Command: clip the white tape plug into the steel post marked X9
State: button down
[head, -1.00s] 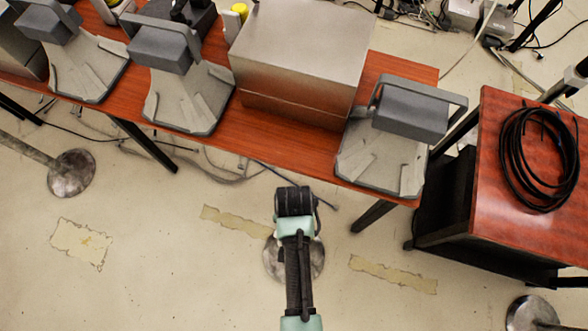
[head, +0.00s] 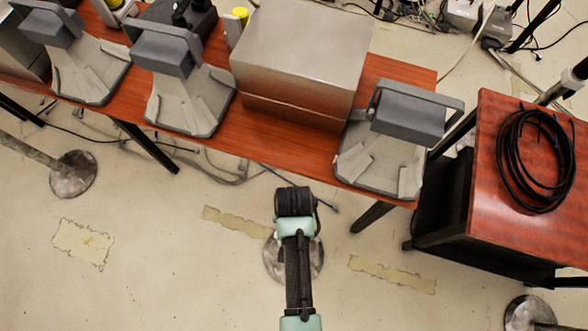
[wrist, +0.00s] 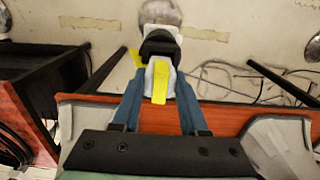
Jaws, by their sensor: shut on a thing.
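In the wrist view my gripper (wrist: 158,75) has its blue fingers closed around a pale piece with a yellow stripe (wrist: 160,82), which I take as the white tape plug. A black part and a white part (wrist: 162,29) show just beyond the fingertips; I cannot tell whether they belong to the plug. In the head view my arm reaches over the floor before the table, and its fingers and the plug are hidden. Steel posts stand at the left (head: 72,174) and lower right (head: 530,311). A round steel base (head: 272,259) lies partly behind my arm. No X9 mark is readable.
A long red-brown table (head: 265,133) carries grey phone consoles (head: 188,103) and a metal box (head: 300,55). A smaller table (head: 490,215) at the right holds a black cable coil (head: 538,160). Cables lie under the long table. Floor around my arm is open.

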jog(key=shift+f+b, duration=0.4)
jog(key=shift+f, duration=0.45)
dwell(0.7)
jog(key=shift+r+p, duration=0.3)
jog(key=shift+r+p, duration=0.35)
jog(key=shift+p, duration=0.05)
jog(key=shift+r+p, duration=0.25)
jog(key=shift+p, duration=0.2)
dwell(0.5)
jog(key=shift+f+b, duration=0.65)
jog(key=shift+f, duration=0.25)
dwell(0.3)
jog(key=c, duration=0.7)
grip_release()
